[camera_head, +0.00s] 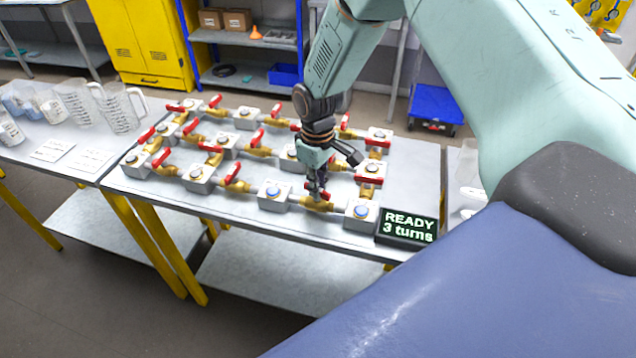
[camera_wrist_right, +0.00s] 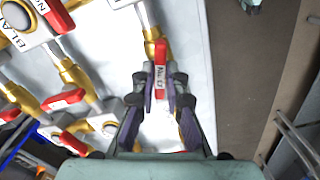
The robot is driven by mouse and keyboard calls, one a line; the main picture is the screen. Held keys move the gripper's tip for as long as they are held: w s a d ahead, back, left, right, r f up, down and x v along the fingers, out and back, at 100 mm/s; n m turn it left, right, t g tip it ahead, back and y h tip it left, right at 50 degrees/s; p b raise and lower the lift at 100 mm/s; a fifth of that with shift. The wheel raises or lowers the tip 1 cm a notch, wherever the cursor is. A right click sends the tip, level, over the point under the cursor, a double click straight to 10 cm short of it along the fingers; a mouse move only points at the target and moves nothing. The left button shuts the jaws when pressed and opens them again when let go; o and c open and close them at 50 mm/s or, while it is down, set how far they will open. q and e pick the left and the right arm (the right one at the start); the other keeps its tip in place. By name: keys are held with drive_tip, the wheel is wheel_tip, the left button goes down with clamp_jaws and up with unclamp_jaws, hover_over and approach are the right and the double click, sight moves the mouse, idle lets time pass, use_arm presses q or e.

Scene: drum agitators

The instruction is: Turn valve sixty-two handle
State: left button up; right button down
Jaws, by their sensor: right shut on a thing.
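A red valve handle (camera_wrist_right: 160,55) with a small white label sits on a brass valve in the wrist view. I cannot read the label surely. In the head view this brass valve (camera_head: 316,205) is in the front row, between two square blocks with blue round tops. My right gripper (camera_head: 318,190) points down onto it and hides most of the handle. In the wrist view the right gripper's fingers (camera_wrist_right: 160,80) are on both sides of the red handle, shut on it. My left gripper is not in view.
Several other red-handled valves (camera_head: 232,176) and square blocks (camera_head: 274,194) stand close around on the grey table (camera_head: 150,190). A black display (camera_head: 408,229) at the front right reads "READY 3 turns". Measuring jugs (camera_head: 118,108) stand on the left table.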

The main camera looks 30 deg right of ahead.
drive_tip(key=shift+n, duration=1.7)
drive_tip(key=c, duration=1.4)
unclamp_jaws()
drive_tip(key=shift+w, duration=0.15)
drive_tip(key=shift+r, duration=0.1)
wheel_tip(320, 180, up, 12)
drive_tip(key=shift+f, duration=0.15)
